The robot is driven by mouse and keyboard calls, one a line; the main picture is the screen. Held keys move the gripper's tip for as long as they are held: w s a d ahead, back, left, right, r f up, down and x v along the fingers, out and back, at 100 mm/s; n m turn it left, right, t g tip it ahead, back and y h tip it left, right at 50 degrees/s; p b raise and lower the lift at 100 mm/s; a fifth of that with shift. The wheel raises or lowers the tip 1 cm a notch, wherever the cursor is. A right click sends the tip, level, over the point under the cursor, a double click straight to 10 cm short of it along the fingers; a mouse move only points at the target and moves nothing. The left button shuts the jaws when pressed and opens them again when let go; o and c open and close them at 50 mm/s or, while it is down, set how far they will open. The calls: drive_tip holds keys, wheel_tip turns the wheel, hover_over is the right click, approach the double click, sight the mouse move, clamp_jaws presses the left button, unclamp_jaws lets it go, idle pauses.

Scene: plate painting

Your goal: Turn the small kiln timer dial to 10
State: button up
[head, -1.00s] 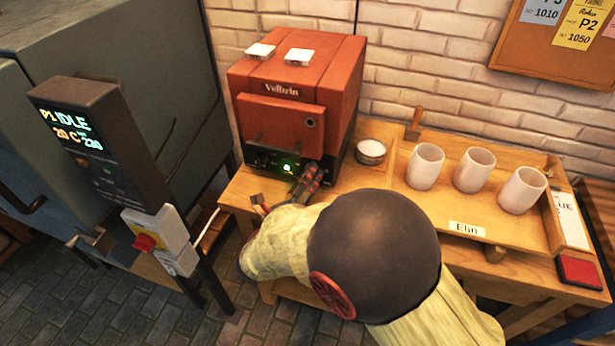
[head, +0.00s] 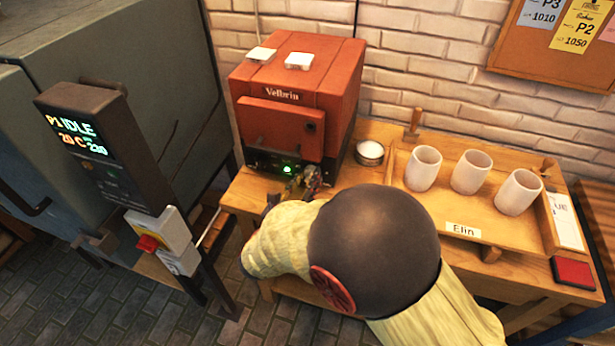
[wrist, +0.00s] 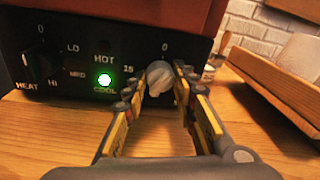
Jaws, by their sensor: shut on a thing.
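The small red kiln (head: 290,110) stands on the wooden table with its black control panel low on the front. In the wrist view the pale grey timer dial (wrist: 160,78) sits on the panel's right part, with a 0 above it and a 15 to its left. My gripper (wrist: 160,88) is shut on the dial, one yellow finger on each side. I cannot read the dial's pointer. In the head view my gripper (head: 305,182) is at the panel's lower right and the dial is hidden.
Left of the timer are a lit green lamp (wrist: 105,80) and a black heat knob (wrist: 42,62). A small bowl (head: 370,153) and a tray with three cups (head: 470,171) stand right of the kiln. The large grey kiln's control box (head: 105,150) is at left.

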drive_tip(key=m+y+b, duration=0.1)
drive_tip(key=m, duration=0.5)
drive_tip(key=shift+m+b, duration=0.4)
drive_tip(key=m, duration=0.3)
drive_tip(key=shift+y, duration=0.3)
drive_tip(key=m, duration=0.4)
drive_tip(key=shift+d+y, duration=0.1)
drive_tip(key=shift+y, duration=0.2)
drive_tip(key=m, duration=0.3)
drive_tip(key=shift+m+t+y, duration=0.3)
drive_tip(key=m, duration=0.3)
drive_tip(key=shift+s, duration=0.1)
drive_tip(key=m+t, duration=0.1)
drive_tip(key=m, duration=0.5)
drive_tip(key=shift+d+m, duration=0.1)
drive_tip(key=shift+m, duration=0.2)
drive_tip(key=o, duration=1.2)
drive_tip(key=shift+c, duration=0.2)
